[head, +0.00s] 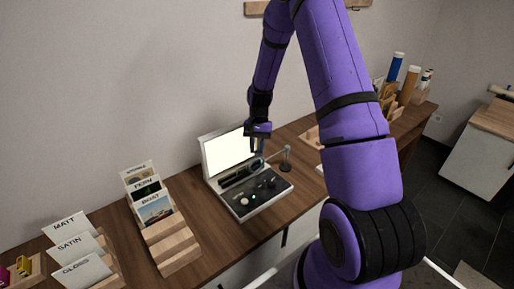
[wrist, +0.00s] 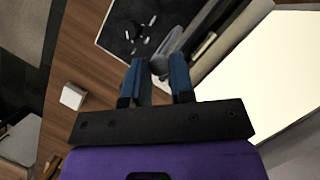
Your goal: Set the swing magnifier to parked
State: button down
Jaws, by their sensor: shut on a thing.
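The swing magnifier (head: 257,164) shows in the head view as a small ring in front of the lit panel. A thin arm seems to join it to a short post (head: 286,158) on the right, with a dark base. My gripper (head: 257,148) reaches down from above and is shut on the magnifier. In the wrist view, the blue fingers of my gripper (wrist: 158,78) stand on both sides of a small rounded grey part of the magnifier (wrist: 160,65). The fingers hide some of it. Any parked mark is too small to make out.
A lit white screen (head: 228,151) stands behind a dark control panel (head: 243,198) with several knobs. Wooden card racks (head: 170,240) stand to the left. Tubes and wooden holders (head: 409,88) stand at the far right.

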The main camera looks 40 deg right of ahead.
jog(key=shift+s, duration=0.1)
jog(key=s+d+n+g+h, duration=0.1)
jog(key=s+d+n+h, duration=0.25)
jog(key=s+n, duration=0.55)
jog(key=s+d+n+h, duration=0.1)
jog(key=s+d+n, duration=0.1)
jog(key=d+n, duration=0.2)
jog(key=s+d+n+t+h, duration=0.1)
jog(key=s+d+n+h, duration=0.1)
jog(key=d+n, duration=0.3)
jog(key=shift+s+d, duration=0.85)
jog(key=shift+d, duration=0.5)
jog(key=c, duration=1)
grip_release()
jog(key=shift+d, duration=0.1)
jog(key=shift+r, duration=0.15)
